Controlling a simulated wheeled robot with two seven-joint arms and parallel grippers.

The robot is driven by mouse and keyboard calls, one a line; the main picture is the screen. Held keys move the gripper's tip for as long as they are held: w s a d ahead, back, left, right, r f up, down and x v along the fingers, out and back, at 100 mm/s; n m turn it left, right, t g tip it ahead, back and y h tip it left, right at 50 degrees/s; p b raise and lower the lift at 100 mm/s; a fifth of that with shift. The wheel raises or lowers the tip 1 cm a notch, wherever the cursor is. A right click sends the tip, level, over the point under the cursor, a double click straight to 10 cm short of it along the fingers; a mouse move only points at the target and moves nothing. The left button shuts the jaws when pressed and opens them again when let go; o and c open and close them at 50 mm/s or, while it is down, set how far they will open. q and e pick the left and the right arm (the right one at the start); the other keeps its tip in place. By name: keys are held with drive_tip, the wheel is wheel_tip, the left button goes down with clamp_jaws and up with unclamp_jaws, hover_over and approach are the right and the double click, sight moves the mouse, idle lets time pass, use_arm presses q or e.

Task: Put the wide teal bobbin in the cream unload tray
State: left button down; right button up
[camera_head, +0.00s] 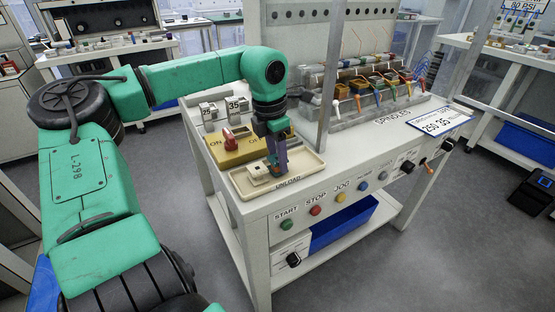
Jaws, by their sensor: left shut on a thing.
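The cream unload tray (306,167) lies at the front left corner of the white machine table, marked UNLOAD on its front. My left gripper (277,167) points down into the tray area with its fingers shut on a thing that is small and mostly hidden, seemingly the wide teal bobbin. Its colour and shape cannot be made out. A small whitish piece with a dark spot (257,171) is in the tray, just left of the fingertips. Whether the fingers touch it I cannot tell. My right gripper is out of view.
Behind the tray is a yellow-brown switch box (228,153) with a red switch. Blocks marked 25 and 35 (235,108) stand behind it. The spindle rack (375,95) is to the right, past a grey upright post (329,90). Coloured buttons line the table's front.

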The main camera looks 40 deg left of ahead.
sight(272, 160)
use_arm(q)
drive_tip(key=shift+w+f, duration=0.1)
drive_tip(key=shift+f, duration=0.25)
drive_tip(key=shift+f, duration=0.1)
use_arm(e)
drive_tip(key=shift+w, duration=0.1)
use_arm(q)
drive_tip(key=c, duration=0.6)
unclamp_jaws()
drive_tip(key=shift+r, duration=0.2)
drive_tip(key=r, duration=0.4)
drive_tip(key=s+r+p, duration=0.1)
drive_tip(key=r, duration=0.7)
drive_tip(key=shift+s+a, duration=0.25)
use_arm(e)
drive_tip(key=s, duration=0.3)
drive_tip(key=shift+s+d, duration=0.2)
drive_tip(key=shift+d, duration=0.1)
use_arm(q)
drive_tip(key=shift+p, duration=0.35)
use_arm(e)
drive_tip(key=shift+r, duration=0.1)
